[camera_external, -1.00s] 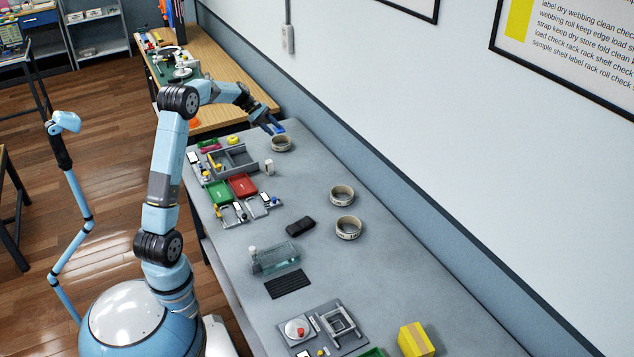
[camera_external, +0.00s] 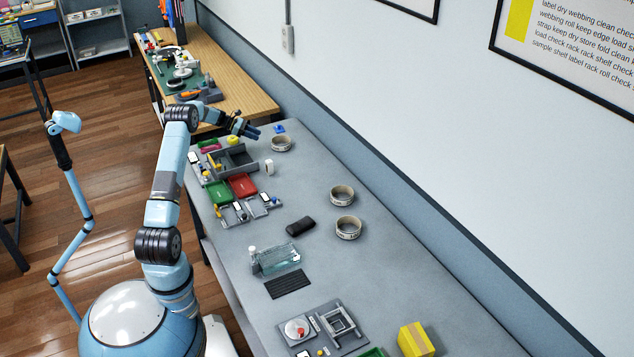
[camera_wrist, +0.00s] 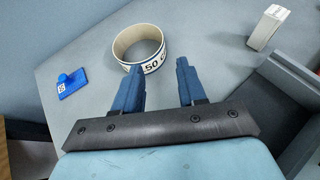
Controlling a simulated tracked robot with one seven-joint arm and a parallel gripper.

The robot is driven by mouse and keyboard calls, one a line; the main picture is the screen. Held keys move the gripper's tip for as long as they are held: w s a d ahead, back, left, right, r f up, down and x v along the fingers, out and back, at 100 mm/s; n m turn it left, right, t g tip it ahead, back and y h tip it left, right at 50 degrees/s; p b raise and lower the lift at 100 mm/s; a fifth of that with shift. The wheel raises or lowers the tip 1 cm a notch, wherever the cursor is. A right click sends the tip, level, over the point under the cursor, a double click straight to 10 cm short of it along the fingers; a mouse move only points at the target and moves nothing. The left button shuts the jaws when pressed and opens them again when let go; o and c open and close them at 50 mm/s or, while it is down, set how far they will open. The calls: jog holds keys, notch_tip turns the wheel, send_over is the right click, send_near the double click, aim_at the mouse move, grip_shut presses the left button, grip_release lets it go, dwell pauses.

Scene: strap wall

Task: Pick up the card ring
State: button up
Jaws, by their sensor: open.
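Three pale rings stand on the grey table in the external view: a far ring (camera_external: 281,148) and two nearer rings, (camera_external: 342,201) and (camera_external: 348,235). I cannot tell by looks which is the card ring. My gripper (camera_external: 252,131) is at the far end of the table, left of the far ring and apart from it. In the wrist view this ring, a cream band with dark lettering (camera_wrist: 155,63), lies just beyond my open, empty gripper (camera_wrist: 158,66). The left finger overlaps its lower edge in the picture.
A blue tag (camera_wrist: 72,83) lies left of the far ring. A white block (camera_wrist: 267,28) and a grey organiser (camera_wrist: 285,85) are to the right in the wrist view. A black pouch (camera_external: 300,226) and clear container (camera_external: 276,259) lie nearer.

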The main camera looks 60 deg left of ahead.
aim_at(282, 146)
jog(key=x, duration=1.2)
jog(key=shift+w+d, duration=0.1)
jog(key=shift+w, duration=0.05)
jog(key=shift+c, duration=0.3)
grip_shut()
